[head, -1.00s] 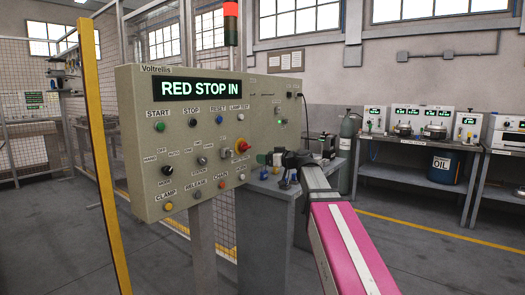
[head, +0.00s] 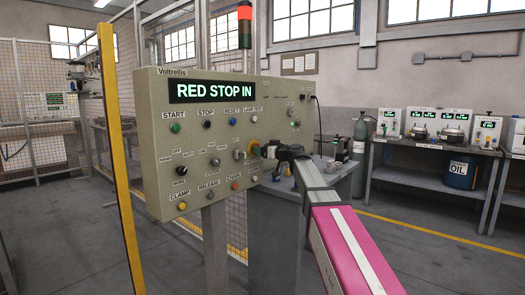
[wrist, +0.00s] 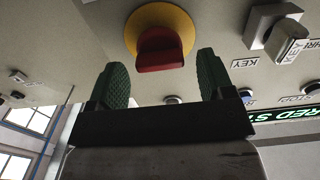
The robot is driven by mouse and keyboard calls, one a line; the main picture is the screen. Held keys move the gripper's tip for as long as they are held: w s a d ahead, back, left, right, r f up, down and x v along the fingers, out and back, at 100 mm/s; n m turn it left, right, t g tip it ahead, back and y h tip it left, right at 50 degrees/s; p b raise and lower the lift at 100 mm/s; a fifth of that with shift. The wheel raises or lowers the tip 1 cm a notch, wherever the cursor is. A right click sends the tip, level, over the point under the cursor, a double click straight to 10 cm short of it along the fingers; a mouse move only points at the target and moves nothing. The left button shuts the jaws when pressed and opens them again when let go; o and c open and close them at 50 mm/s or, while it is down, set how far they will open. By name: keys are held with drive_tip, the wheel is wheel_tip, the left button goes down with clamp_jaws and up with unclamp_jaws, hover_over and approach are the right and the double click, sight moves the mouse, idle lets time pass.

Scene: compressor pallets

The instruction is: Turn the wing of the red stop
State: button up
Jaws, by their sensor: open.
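The red stop (wrist: 160,50) shows in the wrist view as a red wing knob on a round yellow plate (wrist: 138,22), at the top middle. My gripper (wrist: 161,75) is open, its two green-padded fingers on either side of the wing's lower end and apart from it. In the head view my gripper (head: 262,151) is at the panel's lower right and hides most of the red stop; part of the yellow plate (head: 254,146) shows. The panel display (head: 212,91) reads "RED STOP IN".
The grey control panel (head: 155,130) carries several buttons and switches. A key switch (wrist: 278,35) sits close to the red stop in the wrist view. A yellow post (head: 119,150) stands left of the panel, and a grey cabinet (head: 275,225) stands below right.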

drive_tip(key=shift+w+a, duration=0.1)
drive_tip(key=shift+a, duration=0.05)
drive_tip(key=c, duration=0.9)
drive_tip(key=shift+m, duration=0.4)
drive_tip(key=shift+w+m, duration=0.1)
drive_tip(key=shift+m, duration=3)
